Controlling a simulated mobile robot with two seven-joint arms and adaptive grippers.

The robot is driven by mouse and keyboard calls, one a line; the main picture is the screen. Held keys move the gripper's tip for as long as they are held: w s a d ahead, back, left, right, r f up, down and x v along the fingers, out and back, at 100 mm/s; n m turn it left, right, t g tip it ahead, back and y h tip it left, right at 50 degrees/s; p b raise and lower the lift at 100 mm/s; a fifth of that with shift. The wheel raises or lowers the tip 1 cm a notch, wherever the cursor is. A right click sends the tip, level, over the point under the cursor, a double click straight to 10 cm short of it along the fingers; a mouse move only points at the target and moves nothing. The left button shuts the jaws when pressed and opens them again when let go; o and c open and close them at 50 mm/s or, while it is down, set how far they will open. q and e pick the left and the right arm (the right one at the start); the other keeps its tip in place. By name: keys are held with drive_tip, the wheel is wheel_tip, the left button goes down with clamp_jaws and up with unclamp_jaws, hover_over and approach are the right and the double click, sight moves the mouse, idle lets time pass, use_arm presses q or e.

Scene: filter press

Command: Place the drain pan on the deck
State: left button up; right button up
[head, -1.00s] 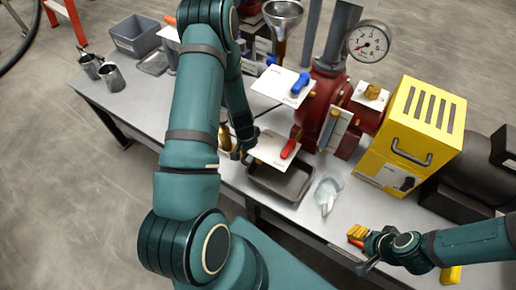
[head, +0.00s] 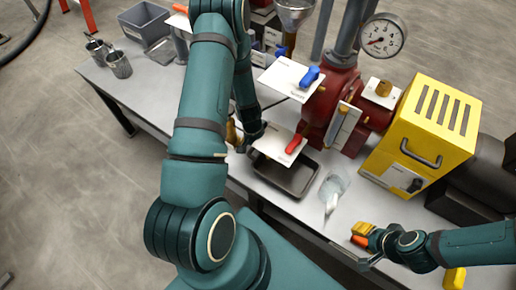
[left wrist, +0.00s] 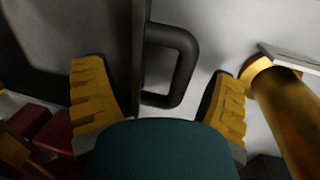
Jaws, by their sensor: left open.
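The drain pan (head: 278,183) is a dark shallow rectangular tray on the grey deck (head: 240,165), partly hidden under a white label plate by the red valve lever. In the left wrist view its dark loop handle (left wrist: 188,65) stands out from the dark wall. My left gripper (head: 248,140) is at the pan's left end, mostly hidden by its own arm in the head view. In the left wrist view my left gripper (left wrist: 158,75) is open, its yellow fingers on either side of the handle, apart from it. My right gripper (head: 364,240) is over the front right edge.
A red pump body (head: 330,95) with a pressure gauge (head: 382,36) stands behind the pan. Metal cups (head: 118,65) and a grey bin (head: 146,22) are at the far left.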

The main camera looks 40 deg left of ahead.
use_arm(q)
wheel_tip(320, 180, up, 12)
drive_tip(key=a+p, duration=0.2)
drive_tip(key=p, duration=0.1)
drive_tip(key=shift+f, duration=0.2)
drive_tip(key=shift+s, duration=0.1)
